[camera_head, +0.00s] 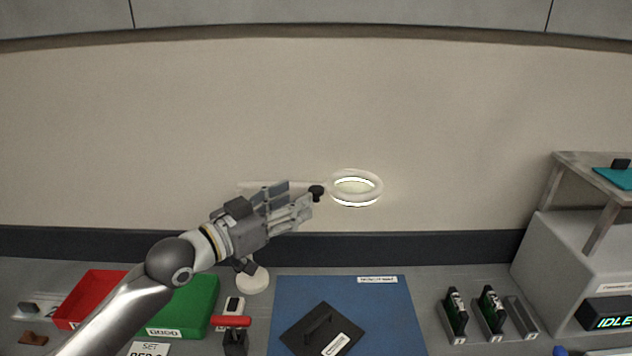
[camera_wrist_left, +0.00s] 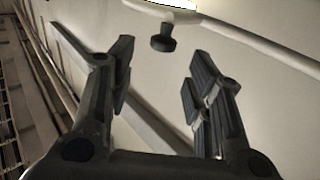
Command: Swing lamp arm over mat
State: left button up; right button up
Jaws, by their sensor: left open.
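The lamp has a white ring head (camera_head: 355,173) with a lit face, seen in front of the wall, above and behind the mat in the picture. Its pale arm (camera_head: 247,186) runs left behind my gripper, and its round white base (camera_head: 253,284) stands left of the mat. A black knob (camera_head: 317,192) sits at the ring's left side. The blue mat (camera_head: 385,310) lies on the bench. My left gripper (camera_head: 300,200) is open and empty, its fingertips close to the knob. In the left wrist view the knob (camera_wrist_left: 162,38) shows beyond and between the parted fingers (camera_wrist_left: 158,65).
Red (camera_head: 80,300) and green (camera_head: 203,300) bins and a red-handled tool (camera_head: 232,322) are to the left.

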aim_at(314, 189)
pick_arm(q)
jog(key=p+x, duration=0.1)
jog(key=x, duration=0.5)
jog(key=shift+w, duration=0.2)
jog(key=shift+w+d+p, duration=0.15)
jog(key=shift+w+p, duration=0.05)
jog(key=shift+p, duration=0.15)
jog(key=shift+w+d+f, duration=0.1)
jog(key=shift+w+d, duration=0.05)
jog(key=shift+d, duration=0.1)
pick_arm(e)
jog(key=shift+w+a+r, duration=0.25)
jog(key=shift+w+r, duration=0.75)
jog(key=shift+r, duration=0.2)
pick_arm(q)
jog(key=shift+w, duration=0.1)
pick_arm(e)
jog(key=shift+s, duration=0.2)
pick_arm(q)
jog(key=shift+c, duration=0.9)
grip_shut()
pick_arm(e)
jog(key=shift+s, duration=0.15)
